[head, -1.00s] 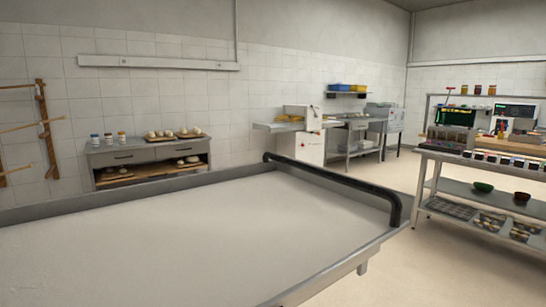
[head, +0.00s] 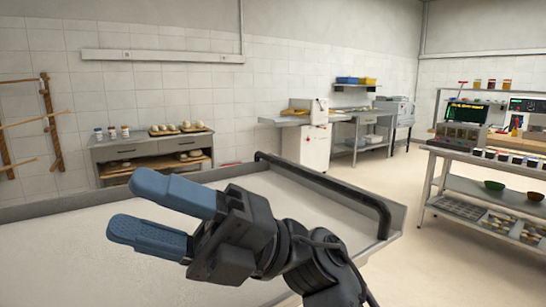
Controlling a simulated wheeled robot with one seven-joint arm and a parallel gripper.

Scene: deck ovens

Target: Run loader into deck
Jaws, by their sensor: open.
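The loader (head: 60,238) is a wide, flat, pale bed with a grey metal rim, in the lower part of the head view. A black bar handle (head: 325,184) runs along its far right end. My gripper (head: 142,208) is in front of the bed, with two blue fingers pointing left. The fingers are apart with nothing between them. My gripper is to the left of the handle and, in the picture, apart from it. My arm hides part of the bed and its near edge. No deck opening is in view.
A grey cabinet (head: 113,153) with dough on boards stands by the back wall. A white machine (head: 306,149) and a steel table (head: 358,117) are further right. A steel shelf rack (head: 466,187) stands at right. Pale floor (head: 398,185) is clear between the loader and the rack.

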